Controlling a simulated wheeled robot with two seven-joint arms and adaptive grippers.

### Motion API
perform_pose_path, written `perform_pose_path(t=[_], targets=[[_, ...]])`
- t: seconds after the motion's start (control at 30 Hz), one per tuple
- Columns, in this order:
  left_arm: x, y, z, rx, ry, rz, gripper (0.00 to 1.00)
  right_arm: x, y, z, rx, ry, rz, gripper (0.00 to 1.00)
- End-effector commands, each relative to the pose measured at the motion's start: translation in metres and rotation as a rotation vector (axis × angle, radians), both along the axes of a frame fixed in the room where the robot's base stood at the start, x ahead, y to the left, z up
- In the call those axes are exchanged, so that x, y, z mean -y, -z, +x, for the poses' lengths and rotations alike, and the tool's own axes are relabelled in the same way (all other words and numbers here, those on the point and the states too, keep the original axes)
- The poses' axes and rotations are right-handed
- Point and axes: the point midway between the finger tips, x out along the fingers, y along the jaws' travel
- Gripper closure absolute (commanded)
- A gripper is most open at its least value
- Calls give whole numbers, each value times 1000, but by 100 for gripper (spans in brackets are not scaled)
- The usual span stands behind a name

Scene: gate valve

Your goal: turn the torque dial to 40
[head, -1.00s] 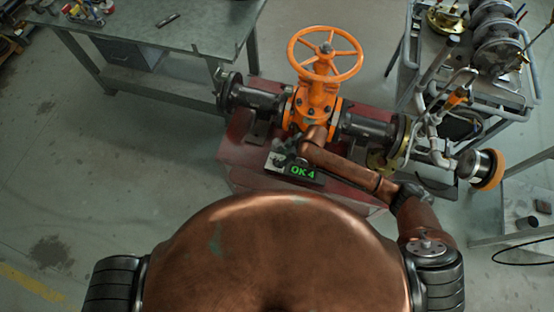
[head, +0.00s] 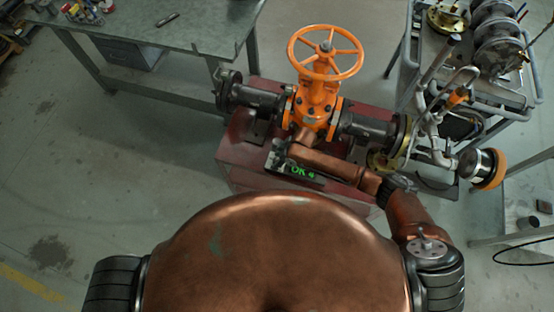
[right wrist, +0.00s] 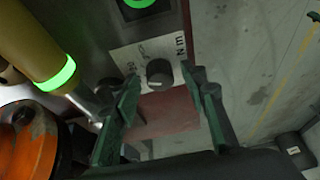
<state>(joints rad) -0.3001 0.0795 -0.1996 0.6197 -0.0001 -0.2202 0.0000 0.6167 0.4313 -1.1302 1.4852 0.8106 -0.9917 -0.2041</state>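The torque dial (right wrist: 160,73) is a small dark round knob on a pale label plate (right wrist: 176,48) marked "N m" in the right wrist view. The label's numbers are too small to read. My right gripper (right wrist: 161,86) is open, with one green finger on each side of the dial and visible gaps to it. In the head view, my right arm reaches over the control box with its green-lit display (head: 303,171), partly covering it. The display starts with "OK"; the rest is unclear. The dial cannot be made out there. My left gripper is not in view.
The orange gate valve (head: 320,85) with its handwheel stands just behind the box on a red base (head: 232,165). A yellow cylinder with a glowing green ring (right wrist: 58,75) is close beside the left finger. A workbench (head: 190,30) and a cart (head: 520,85) flank the valve.

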Motion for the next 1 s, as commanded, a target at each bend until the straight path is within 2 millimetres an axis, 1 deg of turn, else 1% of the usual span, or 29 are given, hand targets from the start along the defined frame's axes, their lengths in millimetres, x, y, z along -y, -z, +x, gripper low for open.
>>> perform_pose_path(t=[0.1,0.67,0.7,1.0], targets=[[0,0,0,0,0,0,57,0,0,0,0,0,0,60],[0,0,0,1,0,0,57,0,-1,0,0,0,0,99],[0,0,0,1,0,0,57,0,-1,0,0,0,0,100],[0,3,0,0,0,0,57,1,0,1,1,-37,0,100]])
